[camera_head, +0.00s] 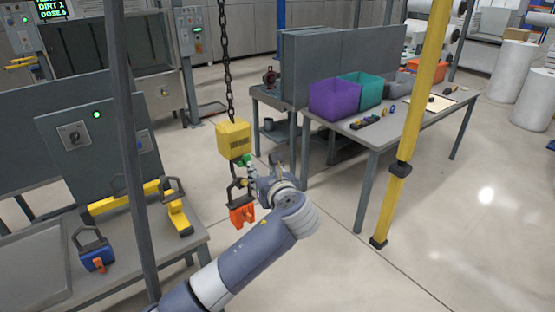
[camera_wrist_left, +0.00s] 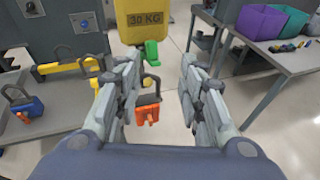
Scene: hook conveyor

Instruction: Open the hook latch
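A yellow hoist block (camera_head: 234,140) hangs on a dark chain, with a dark hook (camera_head: 238,170) below it. A small green piece (camera_head: 244,160), possibly the latch, sits just under the block; it also shows in the left wrist view (camera_wrist_left: 152,52). An orange weight (camera_head: 242,212) with a dark handle hangs below the hook. My left gripper (camera_head: 258,179) is just right of the hook. In the left wrist view its fingers (camera_wrist_left: 160,68) are spread, with the green piece ahead in the gap and nothing held. My right gripper is out of view.
A left bench (camera_head: 165,245) holds a blue weight (camera_head: 97,255) and a yellow one (camera_head: 178,215). A dark post (camera_head: 125,130) stands nearby. A right table (camera_head: 395,125) carries purple (camera_head: 335,98) and teal bins. A yellow post (camera_head: 415,110) stands before it.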

